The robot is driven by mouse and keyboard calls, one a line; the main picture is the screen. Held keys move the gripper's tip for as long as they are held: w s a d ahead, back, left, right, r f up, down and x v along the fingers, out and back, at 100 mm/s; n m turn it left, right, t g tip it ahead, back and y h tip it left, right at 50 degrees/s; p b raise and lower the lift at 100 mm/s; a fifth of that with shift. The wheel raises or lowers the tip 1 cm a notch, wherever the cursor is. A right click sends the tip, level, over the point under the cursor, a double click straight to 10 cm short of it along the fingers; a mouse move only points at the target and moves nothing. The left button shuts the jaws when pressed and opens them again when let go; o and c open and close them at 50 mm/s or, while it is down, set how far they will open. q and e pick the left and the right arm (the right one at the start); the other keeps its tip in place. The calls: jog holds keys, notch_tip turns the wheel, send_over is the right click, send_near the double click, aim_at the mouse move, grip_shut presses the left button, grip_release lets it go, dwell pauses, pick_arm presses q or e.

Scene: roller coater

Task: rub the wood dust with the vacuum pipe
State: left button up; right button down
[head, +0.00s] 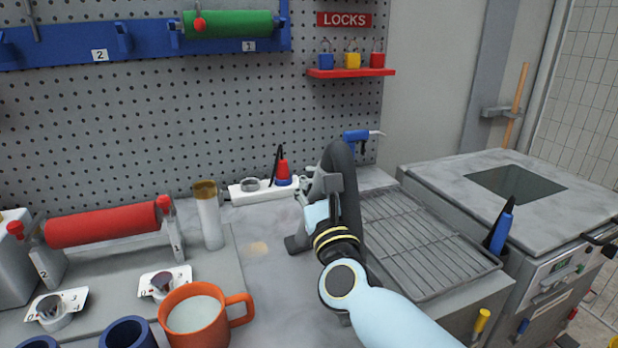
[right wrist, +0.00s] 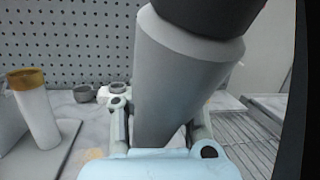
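The wood dust is a small tan patch (head: 257,248) on the grey bench top, left of the vacuum pipe; it also shows at the lower left in the right wrist view (right wrist: 95,154). The vacuum pipe (head: 345,165) is a dark grey tube with a bend at its top, and its foot (head: 298,243) is low over or on the bench, right of the dust. My right gripper (head: 322,188) is shut on the pipe, whose grey shaft (right wrist: 180,80) stands between the fingers in the right wrist view. My left gripper is not in view.
A white cylinder with a tan top (head: 209,220) stands behind left of the dust. An orange mug (head: 196,322) is in front left. A red roller (head: 103,224) rests on a stand at left. A wire rack (head: 415,240) is at right. A white power strip (head: 245,193) lies behind.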

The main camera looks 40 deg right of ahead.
jog(key=shift+r, duration=0.15)
notch_tip(320, 180, up, 6)
jog(key=p, duration=0.5)
notch_tip(320, 180, up, 3)
jog(key=shift+f+p, duration=0.15)
jog(key=shift+p, duration=0.95)
jog(key=shift+a, duration=0.1)
dwell(0.4)
